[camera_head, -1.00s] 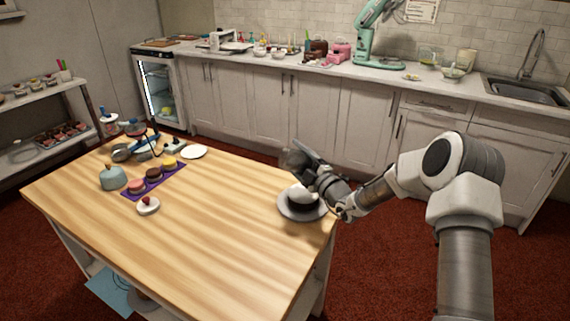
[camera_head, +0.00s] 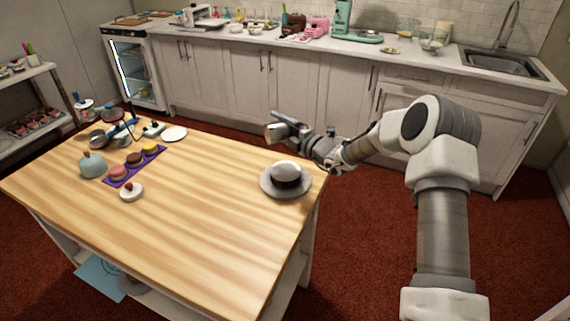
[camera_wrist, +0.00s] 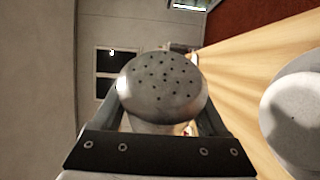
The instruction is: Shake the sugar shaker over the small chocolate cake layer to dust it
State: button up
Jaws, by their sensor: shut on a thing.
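The small chocolate cake layer (camera_head: 292,185) sits on a pale round turntable plate (camera_head: 266,189) near the table's right edge. Its side is dark and its top (camera_head: 285,171) is white. In the wrist view, the white top (camera_wrist: 298,118) is at the right edge. My gripper (camera_head: 278,126) is shut on the sugar shaker (camera_head: 273,134), apart from the cake and seen above and behind it. In the wrist view, the shaker's grey lid with several holes (camera_wrist: 163,84) faces the camera between the fingers. The shaker's lower body is mostly hidden.
The wooden table (camera_head: 190,220) is clear in the middle. A small cake with a red topping (camera_head: 131,191), a purple tray (camera_head: 119,182) with several round pastries, a blue dome (camera_head: 93,165) and a white plate (camera_head: 174,134) are at its left. A counter runs behind.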

jog(key=n, duration=0.1)
jog(key=r+n+h, duration=0.1)
jog(key=shift+a+n+g, duration=0.1)
jog(key=shift+n+g, duration=0.3)
jog(key=n+h+b, duration=0.1)
jog(key=n+b, duration=0.1)
jog(key=n, duration=0.1)
jog(key=shift+r+n+g+h, duration=0.15)
jog(key=shift+n+g+h, duration=0.15)
jog(key=shift+h, duration=0.1)
jog(key=n+h+b, duration=0.1)
jog(key=b, duration=0.1)
jog(key=n+b, duration=0.1)
jog(key=b, duration=0.1)
jog(key=shift+r+n+h, duration=0.4)
jog(key=n+h+b, duration=0.1)
jog(key=b, duration=0.2)
jog(key=r+n+h+b, duration=0.1)
jog(key=n+b, duration=0.1)
jog(key=b, duration=0.1)
jog(key=shift+t, duration=0.4)
jog(key=shift+r+n+h+b, duration=0.4)
jog(key=shift+r+n+b, duration=0.05)
jog(key=shift+n+b, duration=0.2)
